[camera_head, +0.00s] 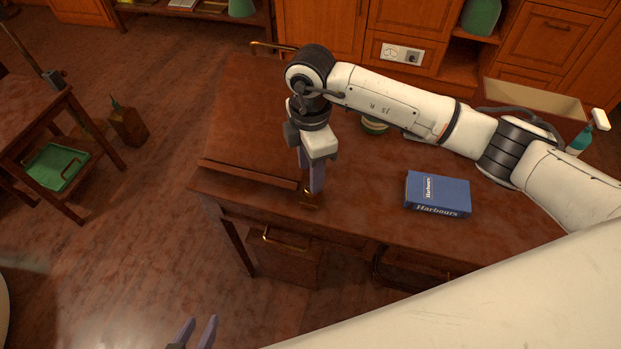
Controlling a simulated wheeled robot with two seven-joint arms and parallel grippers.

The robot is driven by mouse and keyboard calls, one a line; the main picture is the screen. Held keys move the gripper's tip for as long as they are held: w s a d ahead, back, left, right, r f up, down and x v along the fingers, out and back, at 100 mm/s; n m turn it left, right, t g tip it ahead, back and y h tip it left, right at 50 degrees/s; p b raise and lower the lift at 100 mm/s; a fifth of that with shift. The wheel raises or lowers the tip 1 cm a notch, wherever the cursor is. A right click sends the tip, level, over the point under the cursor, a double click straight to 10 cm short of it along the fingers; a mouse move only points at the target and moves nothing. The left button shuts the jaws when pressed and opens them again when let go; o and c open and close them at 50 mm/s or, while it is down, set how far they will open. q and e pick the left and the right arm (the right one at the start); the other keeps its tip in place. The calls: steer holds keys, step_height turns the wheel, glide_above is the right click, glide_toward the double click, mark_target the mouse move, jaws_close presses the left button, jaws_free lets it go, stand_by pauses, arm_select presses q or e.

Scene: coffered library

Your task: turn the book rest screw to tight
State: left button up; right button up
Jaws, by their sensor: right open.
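The book rest (245,171) is a brown wooden board at the left front of the desk. A small brass piece at its right front corner (309,201) looks like the screw. My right gripper (312,187) points down at it, with its fingertips at or just above the brass. The fingers overlap from this angle and hide part of it, so I cannot tell whether they touch it or how the screw is turned. My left gripper (194,333) is open and empty at the bottom edge, low and away from the desk.
A blue book (437,193) lies on the desk (350,215) to the right. A round green-and-cream item (374,126) sits behind my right arm. An open box (535,105) and a spray bottle (583,140) stand at the far right. A side table (25,118) is at left.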

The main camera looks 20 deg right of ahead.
step_height(320, 180, up, 6)
steer(key=shift+f, duration=0.2)
stand_by(0.4)
